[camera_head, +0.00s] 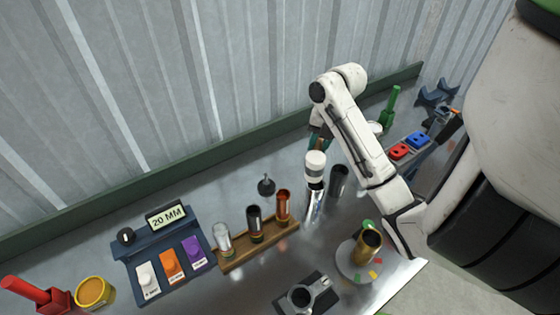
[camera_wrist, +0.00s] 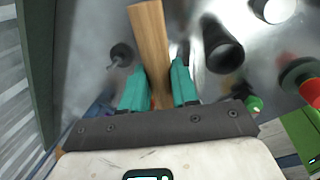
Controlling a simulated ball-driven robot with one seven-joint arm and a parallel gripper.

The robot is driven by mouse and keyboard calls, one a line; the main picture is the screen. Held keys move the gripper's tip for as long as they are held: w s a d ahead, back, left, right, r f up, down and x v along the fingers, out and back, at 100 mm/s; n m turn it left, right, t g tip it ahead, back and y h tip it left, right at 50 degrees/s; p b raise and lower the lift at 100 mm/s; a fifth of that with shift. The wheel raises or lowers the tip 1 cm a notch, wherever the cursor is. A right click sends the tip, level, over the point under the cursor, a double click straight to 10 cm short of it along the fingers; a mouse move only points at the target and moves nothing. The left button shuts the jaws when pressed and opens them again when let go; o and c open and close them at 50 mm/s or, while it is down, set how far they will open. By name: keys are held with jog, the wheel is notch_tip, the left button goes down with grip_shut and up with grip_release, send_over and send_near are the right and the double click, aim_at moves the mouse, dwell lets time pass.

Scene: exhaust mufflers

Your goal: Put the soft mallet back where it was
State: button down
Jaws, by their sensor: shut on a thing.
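My gripper (camera_wrist: 157,85) has teal fingers closed around a wooden handle (camera_wrist: 150,40), taken to be the soft mallet's. The handle runs away between the fingers in the wrist view; the mallet's head cannot be made out. In the head view my gripper (camera_head: 318,139) is near the back wall, partly behind my arm, and a bit of brown handle shows there. A dark upright cylinder (camera_wrist: 222,48) stands right of the handle in the wrist view, and it also shows in the head view (camera_head: 339,180).
Left are a wooden rack (camera_head: 260,248) with tubes and a blue 20 MM panel (camera_head: 160,255). A round plate (camera_head: 358,262) with a brass cylinder is in front. Red and blue blocks (camera_head: 400,151) and dark cradles (camera_head: 435,95) lie right.

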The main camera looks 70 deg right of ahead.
jog(key=shift+w+d, duration=0.4)
jog(key=shift+w, duration=0.15)
jog(key=w+d+f+b, duration=0.2)
jog(key=d+f, duration=0.1)
jog(key=d, duration=0.1)
jog(key=w+d+f+b, duration=0.2)
jog(key=d+f, duration=0.1)
jog(key=w+d+f+b, duration=0.2)
jog(key=d+f, duration=0.1)
jog(key=d, duration=0.1)
jog(key=shift+d+f, duration=0.3)
jog(key=shift+f+p, duration=0.45)
jog(key=shift+f, duration=1.15)
jog(key=c, duration=0.8)
grip_release()
jog(key=shift+f, duration=0.15)
jog(key=shift+c, duration=0.2)
